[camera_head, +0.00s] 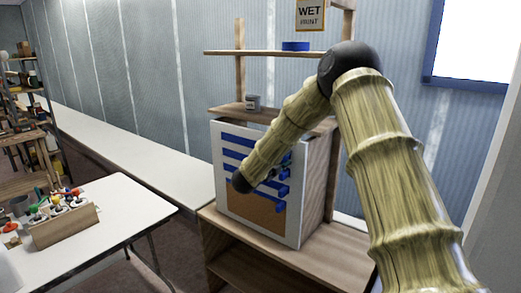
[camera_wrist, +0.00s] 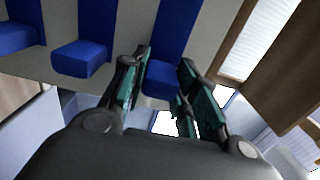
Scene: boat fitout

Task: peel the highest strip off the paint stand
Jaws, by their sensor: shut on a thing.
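The paint stand's white panel (camera_head: 218,165) stands upright on a wooden bench and carries several blue strips, with a brown area below them. The highest strip (camera_head: 238,141) runs across near the panel's top; my arm hides part of it. My gripper (camera_head: 274,172) is at the panel's right side, small and partly hidden in the head view. In the wrist view my gripper (camera_wrist: 162,78) has its two green fingers either side of the tab of a blue strip (camera_wrist: 176,28), shut on it. This strip is the outermost one there; two other strip tabs (camera_wrist: 80,56) lie to its left.
A grey can (camera_head: 253,102) stands on the ledge above the panel. A blue roll (camera_head: 296,46) lies on the shelf higher up. A white table (camera_head: 110,205) with a wooden holder (camera_head: 65,227) is at left. The long white counter (camera_head: 130,145) is clear.

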